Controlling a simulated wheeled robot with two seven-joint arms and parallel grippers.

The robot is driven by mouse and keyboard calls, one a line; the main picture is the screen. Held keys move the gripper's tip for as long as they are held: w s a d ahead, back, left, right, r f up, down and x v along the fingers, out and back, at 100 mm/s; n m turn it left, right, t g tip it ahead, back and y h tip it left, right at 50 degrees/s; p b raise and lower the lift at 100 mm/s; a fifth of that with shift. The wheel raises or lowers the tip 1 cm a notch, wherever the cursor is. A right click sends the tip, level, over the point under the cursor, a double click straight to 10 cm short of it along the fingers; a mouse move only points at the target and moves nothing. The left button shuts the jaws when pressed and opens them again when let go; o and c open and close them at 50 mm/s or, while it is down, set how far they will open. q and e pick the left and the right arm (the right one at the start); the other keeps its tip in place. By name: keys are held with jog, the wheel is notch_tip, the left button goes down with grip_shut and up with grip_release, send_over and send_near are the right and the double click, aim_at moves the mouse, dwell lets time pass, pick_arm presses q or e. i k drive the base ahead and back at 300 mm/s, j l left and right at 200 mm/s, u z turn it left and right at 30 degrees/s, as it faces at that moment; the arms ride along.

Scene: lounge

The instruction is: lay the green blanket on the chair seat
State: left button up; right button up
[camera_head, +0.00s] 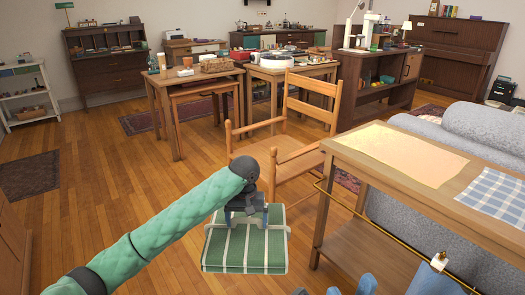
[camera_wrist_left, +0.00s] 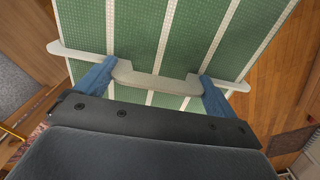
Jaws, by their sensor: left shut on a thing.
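The green blanket (camera_head: 245,246) has pale stripes and looks folded. It is low in front of the wooden chair, apart from its seat. A pale bar (camera_wrist_left: 155,80) runs across it in the left wrist view, where the blanket (camera_wrist_left: 205,45) fills the upper part. My left gripper (camera_head: 247,213) is shut on this bar, its blue fingers (camera_wrist_left: 155,86) on either side of the bar's wider middle. The chair seat (camera_head: 292,157) is bare, beyond and right of the gripper. My right gripper (camera_head: 350,288) shows only blue tips at the bottom edge; its opening is unclear.
A wooden side table (camera_head: 440,192) with a yellow cloth (camera_head: 408,150) and a brass rail stands close on the right. A grey sofa (camera_head: 480,140) is behind it. Cluttered tables (camera_head: 290,72) stand beyond the chair. The wooden floor (camera_head: 110,205) on the left is clear.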

aim_at(279, 155)
jog(key=i+j, duration=0.2)
jog(key=j, duration=0.2)
jog(key=i+j, duration=0.15)
jog(key=j, duration=0.2)
jog(key=i+j, duration=0.2)
jog(key=j, duration=0.2)
jog(key=i+j, duration=0.2)
jog(key=j, duration=0.2)
jog(key=i+j, duration=0.15)
jog(key=j, duration=0.2)
jog(key=i+j+z, duration=0.1)
jog(key=j+z, duration=0.15)
jog(key=z, duration=0.15)
jog(key=i+j+z, duration=0.1)
jog(key=j+z, duration=0.45)
jog(key=z, duration=0.65)
